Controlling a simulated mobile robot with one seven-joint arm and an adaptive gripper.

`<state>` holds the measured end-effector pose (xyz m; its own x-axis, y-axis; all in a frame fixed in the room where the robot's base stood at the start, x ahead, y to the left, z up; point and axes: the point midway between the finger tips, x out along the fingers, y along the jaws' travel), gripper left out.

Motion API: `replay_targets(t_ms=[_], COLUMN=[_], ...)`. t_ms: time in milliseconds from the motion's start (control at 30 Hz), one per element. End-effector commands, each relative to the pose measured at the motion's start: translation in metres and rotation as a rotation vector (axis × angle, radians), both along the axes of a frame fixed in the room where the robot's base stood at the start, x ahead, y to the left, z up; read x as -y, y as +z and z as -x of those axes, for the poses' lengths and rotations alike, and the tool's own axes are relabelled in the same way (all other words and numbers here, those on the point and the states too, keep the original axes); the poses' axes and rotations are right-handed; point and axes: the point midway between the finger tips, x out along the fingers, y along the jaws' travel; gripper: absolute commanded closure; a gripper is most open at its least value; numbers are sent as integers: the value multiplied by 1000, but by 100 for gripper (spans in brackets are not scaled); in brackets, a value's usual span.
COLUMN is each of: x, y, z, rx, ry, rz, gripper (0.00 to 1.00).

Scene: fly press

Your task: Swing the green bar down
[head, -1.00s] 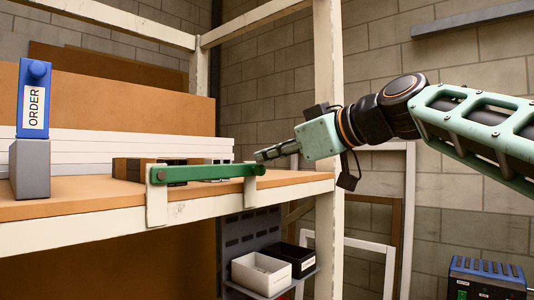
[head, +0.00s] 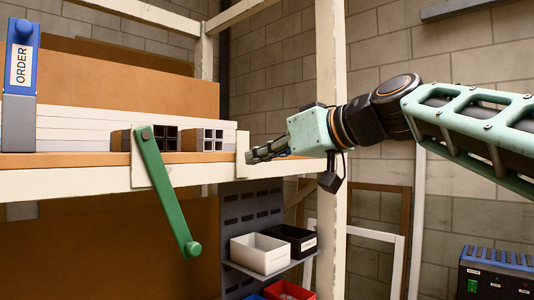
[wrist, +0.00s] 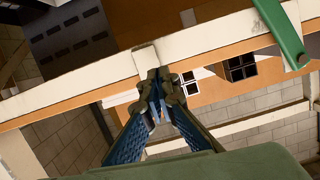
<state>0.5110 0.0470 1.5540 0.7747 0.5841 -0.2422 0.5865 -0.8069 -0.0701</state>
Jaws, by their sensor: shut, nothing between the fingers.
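The green bar (head: 167,194) hangs down from its pivot on a cream bracket (head: 140,172) at the shelf's front edge. It slopes down and to the right, with its round knob end lowest, below the shelf. Part of it shows at the upper right of the wrist view (wrist: 281,32). My gripper (head: 252,157) is shut and empty, beside the second cream bracket (head: 243,148), to the right of the bar and apart from it. In the wrist view its fingertips (wrist: 158,76) meet close to that bracket.
Frame pieces with square openings (head: 206,139) lie on the shelf (head: 80,183) behind the bar. A blue ORDER stand (head: 20,75) is at the left. White (head: 259,254) and black (head: 290,238) bins sit lower right. A cream post (head: 330,120) rises behind my gripper.

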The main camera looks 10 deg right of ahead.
Motion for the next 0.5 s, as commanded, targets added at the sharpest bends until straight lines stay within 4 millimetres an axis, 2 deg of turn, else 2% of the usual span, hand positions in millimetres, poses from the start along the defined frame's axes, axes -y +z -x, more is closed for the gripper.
replay_targets(t_ms=[33, 100, 500], x=[-3, -6, -33], y=[-14, -27, -96], z=[1, 2, 22], rx=[-22, -57, -281], ry=[0, -1, -1], rz=[-29, -77, -386], gripper=[100, 100, 100])
